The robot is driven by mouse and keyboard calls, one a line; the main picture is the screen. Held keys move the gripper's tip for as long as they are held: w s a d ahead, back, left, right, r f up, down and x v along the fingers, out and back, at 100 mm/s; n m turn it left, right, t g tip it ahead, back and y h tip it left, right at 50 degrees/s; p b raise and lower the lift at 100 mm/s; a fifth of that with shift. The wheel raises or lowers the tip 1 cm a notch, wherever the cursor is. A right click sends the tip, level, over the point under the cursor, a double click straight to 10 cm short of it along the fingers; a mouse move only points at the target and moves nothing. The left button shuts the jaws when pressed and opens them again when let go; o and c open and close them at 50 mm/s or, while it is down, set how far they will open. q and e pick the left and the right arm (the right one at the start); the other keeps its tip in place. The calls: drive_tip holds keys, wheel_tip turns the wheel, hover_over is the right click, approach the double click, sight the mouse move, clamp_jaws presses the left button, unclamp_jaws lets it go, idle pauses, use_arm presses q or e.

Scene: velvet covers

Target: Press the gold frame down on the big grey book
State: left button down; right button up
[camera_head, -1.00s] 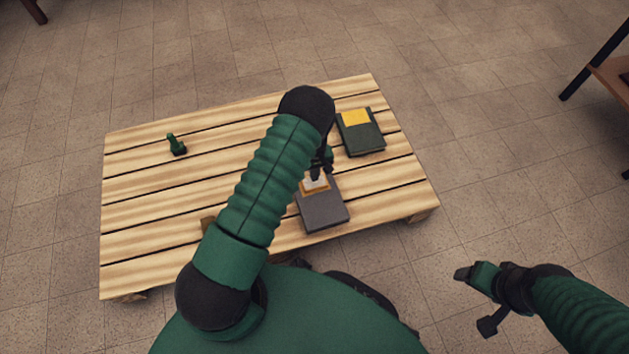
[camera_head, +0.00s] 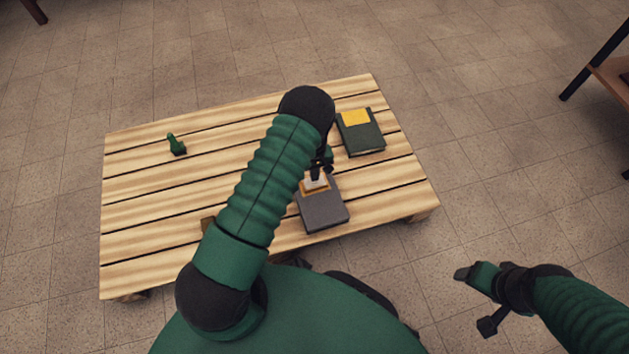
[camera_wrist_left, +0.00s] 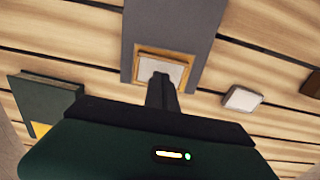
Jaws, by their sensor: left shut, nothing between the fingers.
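The big grey book (camera_head: 323,212) lies flat on the slatted table, and it fills the top middle of the left wrist view (camera_wrist_left: 175,25). The gold frame (camera_head: 318,192) with a pale centre sits at the book's far end. It also shows in the left wrist view (camera_wrist_left: 141,70). My left gripper (camera_head: 315,176) is shut and empty. Its fingertips (camera_wrist_left: 160,78) are over the frame's pale centre and hide part of it; whether they touch it I cannot tell. My right gripper (camera_head: 476,299) is open and empty, off the table at lower right.
The slatted wooden table (camera_head: 150,222) is mostly clear at left. A dark green book (camera_head: 362,138) with a yellow patch lies beyond the grey book. A small green object (camera_head: 176,145) stands at far left. A pale block (camera_wrist_left: 242,99) shows only in the left wrist view.

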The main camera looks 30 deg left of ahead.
idle(0.4)
use_arm(q)
drive_tip(key=shift+f+b, duration=0.6)
drive_tip(key=shift+f, duration=0.25)
drive_tip(key=shift+s+f, duration=0.1)
idle(1.7)
wheel_tip(320, 180, up, 8)
drive_tip(key=p, duration=0.7)
